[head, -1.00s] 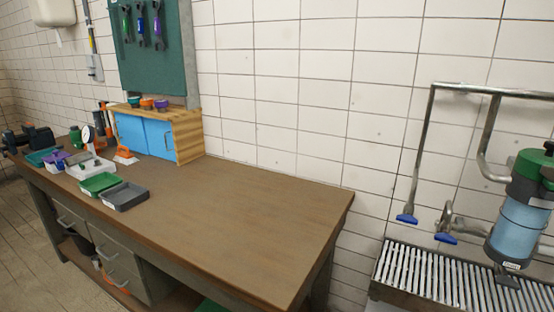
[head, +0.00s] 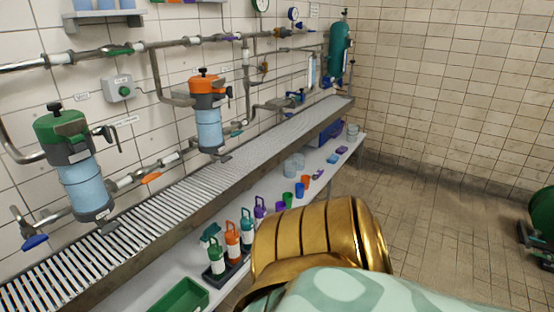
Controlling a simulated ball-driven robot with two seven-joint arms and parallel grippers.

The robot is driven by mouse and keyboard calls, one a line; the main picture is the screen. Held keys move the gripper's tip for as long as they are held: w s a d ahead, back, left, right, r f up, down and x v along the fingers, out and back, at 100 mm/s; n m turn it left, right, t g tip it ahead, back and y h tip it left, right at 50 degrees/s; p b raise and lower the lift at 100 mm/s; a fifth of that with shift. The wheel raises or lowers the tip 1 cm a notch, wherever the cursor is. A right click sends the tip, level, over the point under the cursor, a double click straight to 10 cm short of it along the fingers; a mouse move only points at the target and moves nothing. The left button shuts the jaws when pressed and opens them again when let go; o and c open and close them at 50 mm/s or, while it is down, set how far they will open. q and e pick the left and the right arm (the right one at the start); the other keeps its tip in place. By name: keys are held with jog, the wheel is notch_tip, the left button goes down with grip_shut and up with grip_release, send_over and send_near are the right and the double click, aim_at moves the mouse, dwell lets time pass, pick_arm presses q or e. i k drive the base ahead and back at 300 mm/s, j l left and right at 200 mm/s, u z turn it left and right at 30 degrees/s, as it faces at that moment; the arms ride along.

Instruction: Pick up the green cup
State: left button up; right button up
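A small green cup (head: 288,198) stands on the pale lower shelf (head: 322,172) under the grated bench. It is in a row of small cups, with a purple cup (head: 279,207) on its near side, a blue cup (head: 299,190) and an orange cup (head: 305,181) on its far side. Neither of my grippers shows in the head view. A gold ribbed part and a pale green patterned part fill the lower middle foreground, close to the cup row, and hide what lies behind them.
Several handled bottles (head: 232,239) stand on the lower shelf nearer to me, beside a green tray (head: 180,297). Clear containers (head: 294,165) stand behind the cups. The grated bench (head: 240,165) overhangs the shelf. Open tiled floor (head: 430,215) lies right.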

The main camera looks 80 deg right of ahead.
aim_at(286, 196)
jog(key=z, duration=2.7)
jog(key=i+l+u, duration=0.2)
jog(key=u, duration=0.7)
jog(key=i+l+u, duration=0.2)
jog(key=l, duration=0.2)
jog(key=l+u, duration=0.2)
jog(key=l, duration=0.2)
jog(key=i+l+u, duration=0.2)
jog(key=l, duration=0.25)
jog(key=l+u, duration=0.2)
jog(key=l, duration=0.2)
